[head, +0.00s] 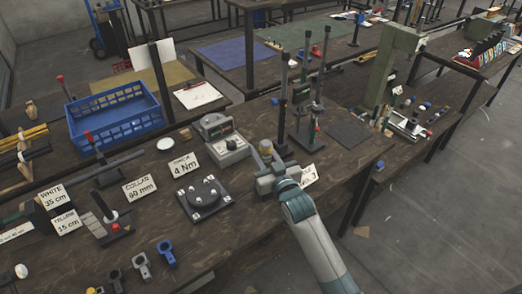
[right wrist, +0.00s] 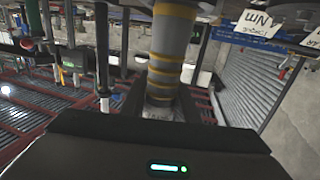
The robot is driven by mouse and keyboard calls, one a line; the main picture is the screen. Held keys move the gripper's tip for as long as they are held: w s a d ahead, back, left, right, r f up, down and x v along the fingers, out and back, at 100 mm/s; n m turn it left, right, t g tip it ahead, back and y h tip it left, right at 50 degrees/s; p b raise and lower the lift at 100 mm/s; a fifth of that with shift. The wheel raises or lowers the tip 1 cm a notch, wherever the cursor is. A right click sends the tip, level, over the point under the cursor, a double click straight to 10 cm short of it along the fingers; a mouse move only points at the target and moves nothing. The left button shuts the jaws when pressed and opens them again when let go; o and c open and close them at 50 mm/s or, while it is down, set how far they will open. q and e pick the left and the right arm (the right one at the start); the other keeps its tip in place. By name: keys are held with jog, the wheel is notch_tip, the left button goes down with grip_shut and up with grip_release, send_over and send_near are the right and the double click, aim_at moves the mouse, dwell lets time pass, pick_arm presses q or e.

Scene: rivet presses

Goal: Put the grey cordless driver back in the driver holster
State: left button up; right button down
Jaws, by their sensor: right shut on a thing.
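My right gripper (head: 269,172) is at the right part of the near bench, shut on a grey cylindrical thing with yellow bands, which I take to be the grey cordless driver (head: 266,149). Its top stands up above the jaws. In the right wrist view the banded grey body (right wrist: 173,45) rises between the two dark fingers; its lower end is hidden. I cannot pick out the driver holster for certain; it may be hidden behind my gripper and arm. My left gripper is not in view.
Tall post stands (head: 309,115) rise behind. A blue crate (head: 113,115) sits farther left.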

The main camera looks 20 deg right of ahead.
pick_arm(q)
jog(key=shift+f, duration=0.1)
pick_arm(e)
jog(key=shift+f, duration=0.1)
jog(key=c, duration=1.3)
grip_release()
jog(key=shift+f, duration=0.1)
jog(key=shift+s, duration=0.15)
pick_arm(q)
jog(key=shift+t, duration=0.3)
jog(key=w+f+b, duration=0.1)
jog(key=b, duration=0.1)
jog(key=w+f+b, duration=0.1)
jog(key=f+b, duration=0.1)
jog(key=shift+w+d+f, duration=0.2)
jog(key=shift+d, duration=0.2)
pick_arm(e)
jog(key=s, duration=0.5)
jog(key=s+d, duration=0.1)
jog(key=s, duration=0.5)
jog(key=s+d, duration=0.1)
jog(key=s, duration=0.5)
jog(key=shift+d+r, duration=0.1)
jog(key=shift+r, duration=0.25)
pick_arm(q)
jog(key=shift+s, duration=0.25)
